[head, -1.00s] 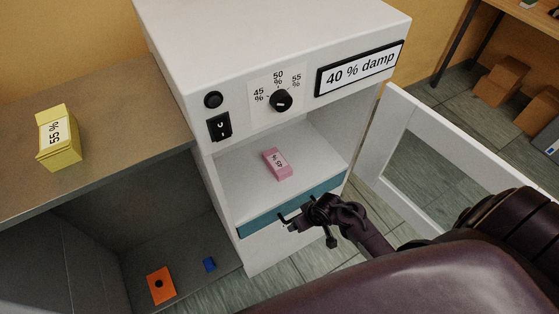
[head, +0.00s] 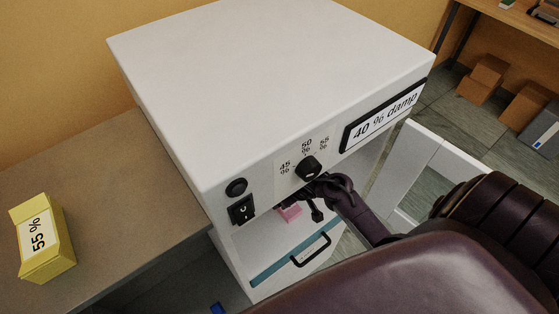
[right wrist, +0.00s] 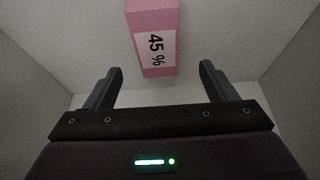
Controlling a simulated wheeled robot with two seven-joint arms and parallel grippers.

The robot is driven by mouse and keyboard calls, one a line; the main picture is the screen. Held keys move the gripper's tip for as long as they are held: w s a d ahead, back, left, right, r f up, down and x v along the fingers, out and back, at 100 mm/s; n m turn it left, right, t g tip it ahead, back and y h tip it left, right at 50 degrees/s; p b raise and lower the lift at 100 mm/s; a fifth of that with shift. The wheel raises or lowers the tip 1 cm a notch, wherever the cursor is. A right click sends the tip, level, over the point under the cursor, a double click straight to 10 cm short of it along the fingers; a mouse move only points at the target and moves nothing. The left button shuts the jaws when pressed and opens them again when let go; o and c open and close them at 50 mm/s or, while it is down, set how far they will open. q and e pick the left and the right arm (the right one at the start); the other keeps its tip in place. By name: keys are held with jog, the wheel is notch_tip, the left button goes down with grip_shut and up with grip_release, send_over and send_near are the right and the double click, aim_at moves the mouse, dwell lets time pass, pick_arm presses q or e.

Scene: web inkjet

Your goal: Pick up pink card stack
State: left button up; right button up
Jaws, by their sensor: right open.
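The pink card stack (head: 290,213) lies on the floor of the white cabinet's open compartment, mostly hidden behind my right gripper in the head view. In the right wrist view the pink stack (right wrist: 153,38) shows a white "45 %" label and lies ahead of the fingertips, roughly midway between their lines. My right gripper (right wrist: 159,68) is open and empty, with a gap between it and the stack. In the head view my right gripper (head: 305,194) is at the compartment's opening, below the dial. My left gripper is not in view.
The white cabinet (head: 250,80) has a dial (head: 308,167), a switch (head: 242,209) and a "40 % damp" sign (head: 383,121). Its open door (head: 425,160) stands at the right. A yellow "55 %" stack (head: 42,240) is on the grey counter (head: 110,195) at left.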

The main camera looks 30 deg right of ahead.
aim_at(292, 213)
jog(key=x, duration=0.3)
jog(key=shift+s+d+f+p, duration=0.15)
jog(key=shift+d+f+p, duration=0.05)
jog(key=shift+f+p, duration=0.15)
jog(key=shift+x, duration=1.15)
jog(key=shift+f, duration=0.2)
jog(key=c, duration=1.1)
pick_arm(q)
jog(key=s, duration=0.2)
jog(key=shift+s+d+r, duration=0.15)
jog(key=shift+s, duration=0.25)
pick_arm(e)
jog(key=shift+r, duration=0.1)
